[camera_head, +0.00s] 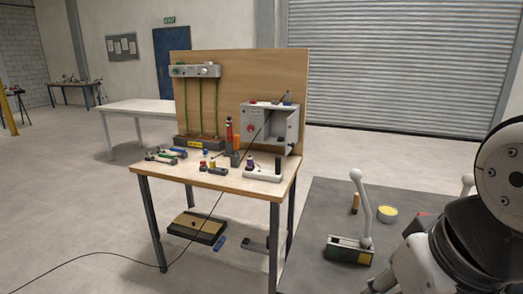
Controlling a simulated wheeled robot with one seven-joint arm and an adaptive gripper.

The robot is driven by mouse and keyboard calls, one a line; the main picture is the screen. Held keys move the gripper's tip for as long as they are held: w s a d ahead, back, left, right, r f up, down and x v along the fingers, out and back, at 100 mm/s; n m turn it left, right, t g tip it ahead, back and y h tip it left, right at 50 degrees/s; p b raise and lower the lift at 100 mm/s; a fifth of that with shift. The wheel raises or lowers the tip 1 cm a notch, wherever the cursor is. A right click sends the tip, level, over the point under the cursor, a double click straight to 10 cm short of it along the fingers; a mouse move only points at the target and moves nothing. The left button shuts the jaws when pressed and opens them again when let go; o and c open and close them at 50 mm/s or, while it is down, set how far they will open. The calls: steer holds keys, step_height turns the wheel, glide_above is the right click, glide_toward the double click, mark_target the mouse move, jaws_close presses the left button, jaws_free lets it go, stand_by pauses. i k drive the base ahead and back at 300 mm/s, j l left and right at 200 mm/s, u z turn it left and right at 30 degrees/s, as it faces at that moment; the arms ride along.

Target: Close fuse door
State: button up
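A grey fuse box (262,116) is fixed to the right part of the wooden backboard above the workbench. Its right part looks open, with a dark recess (279,128) showing. A grey panel (293,133) at its right edge looks like the fuse door, standing out from the box; its exact angle is too small to tell. A red round mark shows on the box's front. My arm's links fill the lower right corner, well to the right of the box. My gripper is not in view.
The workbench (233,184) holds several small tools and parts below the box. A black cable crosses in front of the box. A dark grey platform (318,205) with a white lever (362,195) and a yellow-topped tin (387,213) lies between bench and arm.

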mark_target(289, 139)
steer(key=j+z, duration=0.3)
steer(key=j, duration=0.65)
steer(key=j+z, duration=0.25)
steer(key=j, duration=0.75)
steer(key=i+j+z, duration=0.15)
steer(key=j, duration=0.15)
steer(key=i+j+z, duration=0.1)
steer(key=j, duration=0.25)
steer(key=i+j+z, duration=0.25)
steer(key=j, duration=0.4)
steer(key=i+j+z, duration=0.15)
steer(key=j, duration=0.25)
steer(key=i+j+z, duration=0.1)
steer(key=i+j, duration=0.2)
steer(key=i, duration=0.15)
steer(key=i+j+z, duration=0.15)
steer(key=i+j, duration=0.2)
steer(key=i, duration=0.1)
